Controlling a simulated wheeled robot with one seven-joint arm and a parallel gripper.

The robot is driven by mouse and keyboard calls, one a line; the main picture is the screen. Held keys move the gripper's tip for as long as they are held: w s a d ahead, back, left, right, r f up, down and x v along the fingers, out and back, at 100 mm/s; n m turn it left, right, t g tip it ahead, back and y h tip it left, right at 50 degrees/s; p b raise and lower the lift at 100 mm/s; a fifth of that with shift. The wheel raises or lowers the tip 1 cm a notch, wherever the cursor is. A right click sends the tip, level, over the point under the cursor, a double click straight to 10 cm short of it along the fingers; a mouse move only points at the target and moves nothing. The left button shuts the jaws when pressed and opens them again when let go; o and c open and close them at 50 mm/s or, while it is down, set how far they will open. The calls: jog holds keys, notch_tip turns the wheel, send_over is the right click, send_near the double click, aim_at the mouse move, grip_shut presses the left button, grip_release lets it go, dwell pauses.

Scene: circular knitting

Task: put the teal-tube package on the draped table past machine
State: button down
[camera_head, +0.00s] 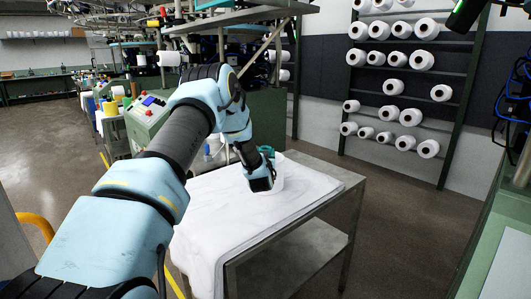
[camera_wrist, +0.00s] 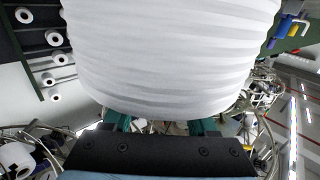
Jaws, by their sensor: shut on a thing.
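The teal-tube package is a white wound yarn package (camera_head: 279,172) with a bit of teal at its top, in the head view. My gripper (camera_head: 262,180) is shut on it, at the side nearer my arm, and partly hides it. In the wrist view the white ribbed package (camera_wrist: 170,55) fills the upper middle, close against my gripper (camera_wrist: 160,128), where two teal parts show below it. The package is upright over the far part of the draped table (camera_head: 215,205), which has a white cloth. I cannot tell whether its base touches the cloth.
The knitting machine (camera_head: 150,120) with a control box stands behind and left of the table. A rack of white yarn packages (camera_head: 405,85) is on the back wall. A green surface (camera_head: 490,245) is at the right. The cloth's front part is clear.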

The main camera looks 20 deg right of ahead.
jog(key=c, duration=0.7)
grip_release()
jog(key=shift+f, duration=0.15)
jog(key=o, duration=0.5)
